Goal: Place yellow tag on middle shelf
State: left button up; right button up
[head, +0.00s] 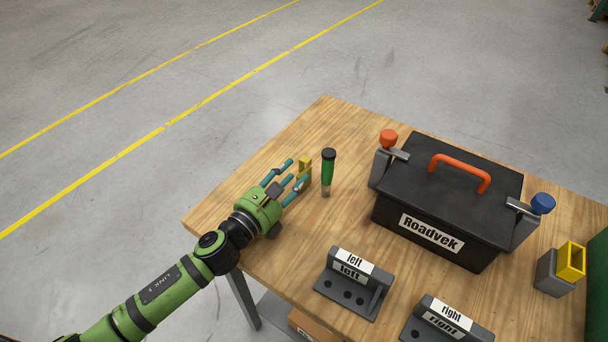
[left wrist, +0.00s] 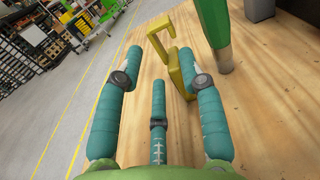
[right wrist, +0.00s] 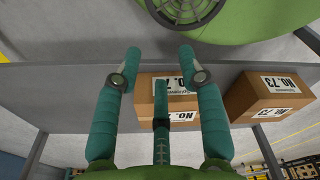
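A yellow hook-shaped piece, which looks like the yellow tag (head: 305,166), stands on the wooden table near its left corner. It also shows in the left wrist view (left wrist: 183,70), just beyond the fingers and partly behind the right one. My left gripper (head: 286,178) is open and empty, low over the table and close to the tag; I cannot tell whether they touch. My right gripper (right wrist: 160,75) is open and empty, facing a grey shelf (right wrist: 75,100) that appears to be under the table. I cannot tell which shelf level this is.
A green marker-like cylinder (head: 328,172) stands right beside the tag. A black Roadvek box (head: 440,200), left (head: 347,285) and right (head: 445,322) holders, and a grey block with a yellow piece (head: 571,261) are on the table. Cardboard boxes (right wrist: 270,95) sit on the shelf.

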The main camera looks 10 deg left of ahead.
aim_at(300, 166)
pick_arm(q)
jog(key=x, duration=0.3)
jog(key=shift+w+d+r, duration=0.1)
jog(key=shift+w+d, duration=0.1)
jog(key=shift+w, duration=0.25)
grip_shut()
pick_arm(e)
jog(key=shift+s+d+r, duration=0.15)
jog(key=shift+s+d, duration=0.05)
jog(key=shift+s, duration=0.2)
jog(key=shift+s+d+r, duration=0.15)
jog(key=shift+s+d, duration=0.05)
jog(key=shift+s, duration=0.2)
